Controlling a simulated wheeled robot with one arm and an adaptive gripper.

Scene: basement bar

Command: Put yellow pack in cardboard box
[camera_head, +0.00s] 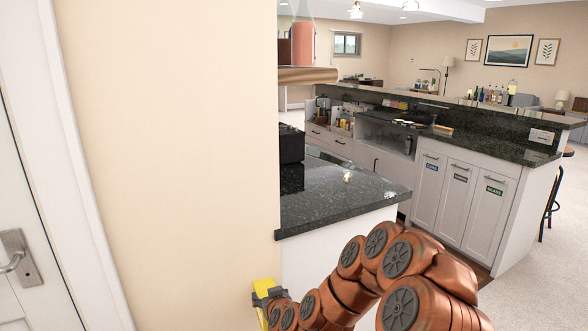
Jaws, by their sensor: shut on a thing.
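My gripper (268,298) is at the bottom of the head view, left of centre, at the end of my copper-coloured arm. It is shut on the yellow pack (265,285), whose yellow surface shows at the gripper's end. The gripper and pack are in front of the beige wall, lower than the near dark countertop. Much of the pack is hidden by the gripper, and the fingertips are hard to make out. I cannot make out a cardboard box in this view.
A near dark stone countertop (340,200) juts out beside the beige wall (170,150). A white door (25,190) is at far left. A bar counter with white cabinets (465,195) stands beyond. Open floor (550,270) shows at right, with a stool (551,203).

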